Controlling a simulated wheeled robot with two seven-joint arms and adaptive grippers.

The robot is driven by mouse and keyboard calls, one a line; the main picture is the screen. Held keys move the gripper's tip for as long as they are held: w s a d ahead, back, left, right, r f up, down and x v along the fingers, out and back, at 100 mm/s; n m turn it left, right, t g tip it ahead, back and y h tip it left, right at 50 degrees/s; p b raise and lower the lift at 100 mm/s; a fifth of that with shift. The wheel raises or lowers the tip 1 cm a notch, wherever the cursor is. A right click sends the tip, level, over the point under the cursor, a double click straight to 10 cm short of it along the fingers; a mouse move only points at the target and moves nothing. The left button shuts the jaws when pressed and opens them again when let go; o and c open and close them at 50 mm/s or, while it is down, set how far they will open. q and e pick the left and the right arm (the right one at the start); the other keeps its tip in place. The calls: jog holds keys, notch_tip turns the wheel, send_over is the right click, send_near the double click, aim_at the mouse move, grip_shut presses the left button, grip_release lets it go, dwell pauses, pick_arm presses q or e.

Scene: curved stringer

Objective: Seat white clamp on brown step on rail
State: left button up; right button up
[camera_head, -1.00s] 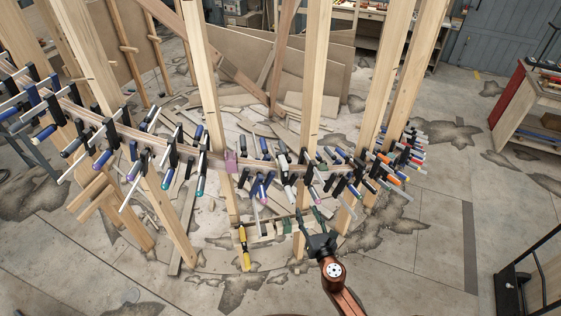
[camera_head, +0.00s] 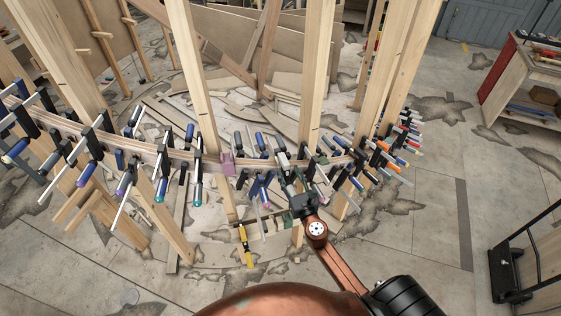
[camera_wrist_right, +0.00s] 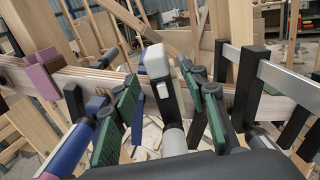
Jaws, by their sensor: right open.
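The white clamp (camera_wrist_right: 158,62) shows in the right wrist view, with a white head and dark body, upright against the curved laminated rail (camera_wrist_right: 97,80). My right gripper (camera_wrist_right: 160,105) is open, its green finger pads on either side of the clamp; I cannot tell whether they touch it. In the head view the right gripper (camera_head: 287,168) is at the rail (camera_head: 150,150) and largely covers the clamp. My left gripper is not in view.
A mauve block (camera_head: 227,162) sits on the rail left of the gripper. Several dark clamps with blue handles crowd both sides. Tall wooden posts (camera_head: 313,80) stand along the rail. A yellow-handled tool (camera_head: 245,247) is below.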

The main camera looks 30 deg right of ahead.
aim_at(287, 169)
jog(key=w, duration=0.3)
jog(key=shift+d+r, duration=0.2)
jog(key=shift+w+d, duration=0.1)
jog(key=shift+w, duration=0.4)
jog(key=c, duration=0.8)
jog(key=shift+c, duration=0.6)
grip_shut()
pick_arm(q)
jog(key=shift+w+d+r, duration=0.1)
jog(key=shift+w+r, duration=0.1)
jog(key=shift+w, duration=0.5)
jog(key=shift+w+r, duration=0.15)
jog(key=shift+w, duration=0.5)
